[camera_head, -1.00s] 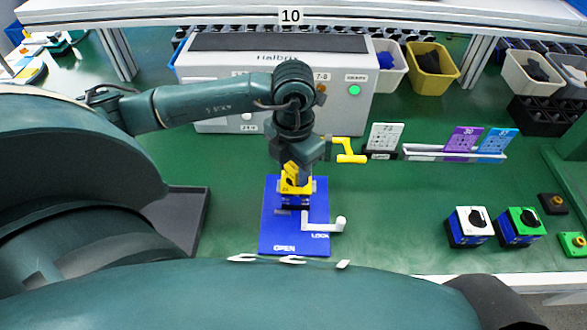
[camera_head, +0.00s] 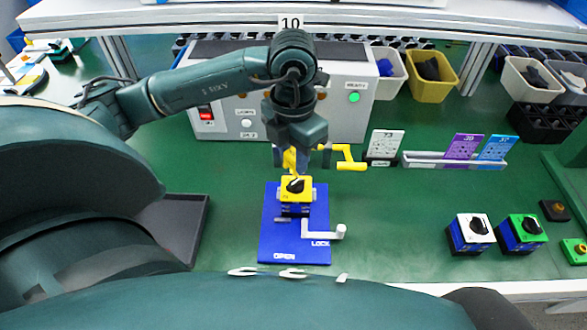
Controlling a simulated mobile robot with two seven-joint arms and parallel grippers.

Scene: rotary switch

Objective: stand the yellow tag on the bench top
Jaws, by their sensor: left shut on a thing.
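My left gripper (camera_head: 297,154) points down above the blue plate and is shut on the yellow tag (camera_head: 289,161). The tag is small and mostly hidden by the fingers. It is just above and behind the yellow-faced rotary switch (camera_head: 296,190), whose black knob now shows. Whether the tag still touches the switch cannot be told. The switch stands on the blue plate (camera_head: 280,243), marked OPEN and LOCK, with a white lever (camera_head: 325,233) at its right. The green bench top (camera_head: 390,215) lies around the plate. My right gripper is not in view.
A yellow crank handle (camera_head: 347,160) is close right of the gripper. Behind are a white tag in a holder (camera_head: 384,147), a rack (camera_head: 450,160) with purple and blue tags, and a grey control box (camera_head: 345,115). White (camera_head: 469,231) and green (camera_head: 521,230) switches stand right. Mid-right bench is clear.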

